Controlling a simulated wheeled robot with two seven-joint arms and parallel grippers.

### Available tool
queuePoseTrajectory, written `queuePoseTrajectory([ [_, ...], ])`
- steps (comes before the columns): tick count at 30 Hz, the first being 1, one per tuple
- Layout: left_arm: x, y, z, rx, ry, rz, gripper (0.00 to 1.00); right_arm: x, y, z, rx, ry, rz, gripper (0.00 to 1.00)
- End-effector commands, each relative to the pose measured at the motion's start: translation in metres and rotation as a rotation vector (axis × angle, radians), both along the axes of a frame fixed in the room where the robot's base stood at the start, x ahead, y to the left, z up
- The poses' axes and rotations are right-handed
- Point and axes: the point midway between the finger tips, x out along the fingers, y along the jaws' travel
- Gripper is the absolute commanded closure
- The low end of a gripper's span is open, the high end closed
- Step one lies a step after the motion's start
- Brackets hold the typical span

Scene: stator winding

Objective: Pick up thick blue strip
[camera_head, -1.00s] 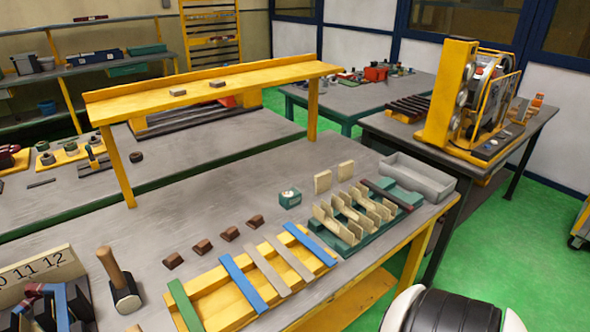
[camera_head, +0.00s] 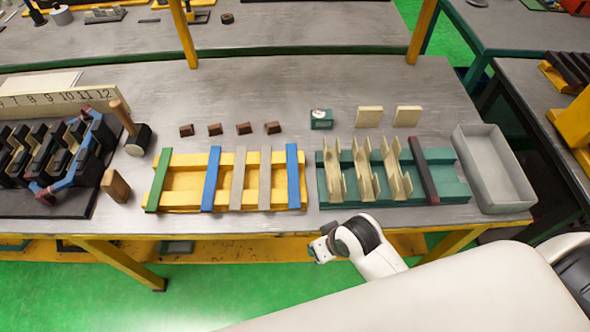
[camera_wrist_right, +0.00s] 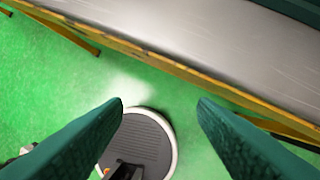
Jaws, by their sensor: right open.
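Two blue strips lie across the yellow rack on the table in the head view: one left of centre (camera_head: 211,178) and one near the right end (camera_head: 293,176). I cannot tell clearly which is thicker. My right gripper (camera_head: 320,249) is in front of the table's front edge, below the rack in the picture and apart from both strips. In the right wrist view its green fingers (camera_wrist_right: 160,103) are spread and empty, over the floor and beside the table edge. My left gripper is not in view.
The yellow rack (camera_head: 183,158) also bears a green strip (camera_head: 158,180) and two beige strips (camera_head: 238,178). A teal rack (camera_head: 446,189) with cream parts and a dark strip stands right of it. A grey bin (camera_head: 510,196) is farther right. A hammer (camera_head: 137,140) and wound stator (camera_head: 60,160) stand left.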

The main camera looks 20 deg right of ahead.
Motion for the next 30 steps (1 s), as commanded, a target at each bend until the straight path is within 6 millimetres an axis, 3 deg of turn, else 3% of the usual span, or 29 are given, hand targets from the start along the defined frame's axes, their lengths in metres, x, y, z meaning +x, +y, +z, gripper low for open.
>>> queuePoseTrajectory([
  [6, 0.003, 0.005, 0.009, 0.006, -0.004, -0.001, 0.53, 0.009, 0.020, 0.073, 0.057, -0.038, 0.023, 0.47],
  [15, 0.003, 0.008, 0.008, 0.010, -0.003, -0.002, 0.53, 0.051, 0.063, 0.096, 0.146, -0.009, 0.039, 0.47],
  [21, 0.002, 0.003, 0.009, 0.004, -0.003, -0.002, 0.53, 0.084, 0.081, 0.115, 0.149, 0.043, 0.022, 0.47],
  [25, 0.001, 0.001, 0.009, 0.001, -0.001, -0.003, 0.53, 0.113, 0.077, 0.133, 0.095, 0.098, -0.048, 0.47],
  [30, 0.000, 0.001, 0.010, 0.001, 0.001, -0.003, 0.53, 0.148, 0.049, 0.158, -0.005, 0.153, -0.221, 0.47],
])
